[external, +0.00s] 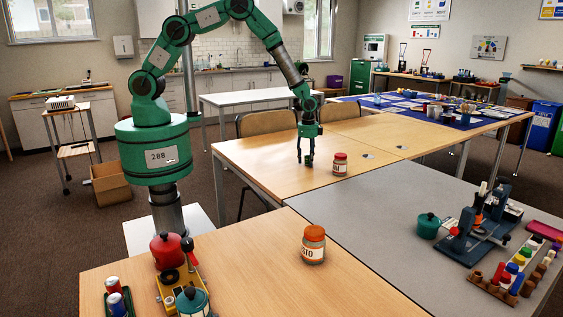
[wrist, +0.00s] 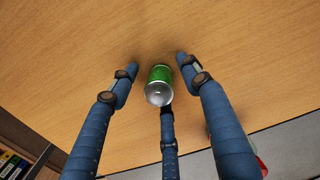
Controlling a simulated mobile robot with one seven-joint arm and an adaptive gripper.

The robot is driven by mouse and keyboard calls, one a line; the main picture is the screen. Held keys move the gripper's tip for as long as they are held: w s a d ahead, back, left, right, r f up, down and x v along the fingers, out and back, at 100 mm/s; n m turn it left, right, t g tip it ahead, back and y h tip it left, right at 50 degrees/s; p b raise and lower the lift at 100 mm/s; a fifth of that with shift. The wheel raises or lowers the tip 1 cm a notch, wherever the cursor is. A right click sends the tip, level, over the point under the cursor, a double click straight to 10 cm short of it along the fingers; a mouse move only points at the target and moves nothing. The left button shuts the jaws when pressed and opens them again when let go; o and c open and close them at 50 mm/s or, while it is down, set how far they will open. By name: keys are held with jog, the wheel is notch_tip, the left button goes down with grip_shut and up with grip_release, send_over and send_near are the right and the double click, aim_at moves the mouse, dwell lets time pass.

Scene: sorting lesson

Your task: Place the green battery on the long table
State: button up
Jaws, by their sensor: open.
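The green battery (wrist: 161,75) shows in the wrist view with its silver end toward the camera, over a wooden tabletop (wrist: 60,50). It appears to stand upright there. My gripper (wrist: 158,62) has its blue fingers spread, one on each side of the battery and a third below it in the picture. Gaps show between the battery and the two side fingers; I cannot tell if the third touches it. In the external view my gripper (external: 306,160) points down over the wooden table (external: 262,158), and the battery is too small to make out.
A jar with a red lid (external: 340,164) stands right of my gripper. Another orange-lidded jar (external: 313,246) stands on the near wooden table. A grey table (external: 400,215) at right holds a blue stand (external: 478,235) and a rack of colored bottles. Free wood lies left of the gripper.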

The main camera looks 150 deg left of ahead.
grip_shut()
jog(key=shift+r, duration=0.15)
dwell(0.4)
jog(key=shift+r, duration=0.5)
jog(key=shift+s+d+r+p, duration=0.1)
jog(key=shift+d+r+p, duration=0.15)
jog(key=shift+r, duration=0.4)
jog(key=shift+s+d+r+p, duration=0.1)
jog(key=shift+r+p, duration=0.1)
jog(key=shift+r, duration=0.4)
jog(key=s+d, duration=0.2)
jog(key=d, duration=0.2)
jog(key=s+d+r+p, duration=0.1)
jog(key=s+d, duration=0.2)
jog(key=d, duration=0.1)
jog(key=s+d, duration=0.2)
jog(key=d, duration=0.3)
jog(key=shift+s+d+r+p, duration=0.1)
jog(key=shift+s+r+p, duration=0.05)
jog(key=shift+s+p, duration=0.2)
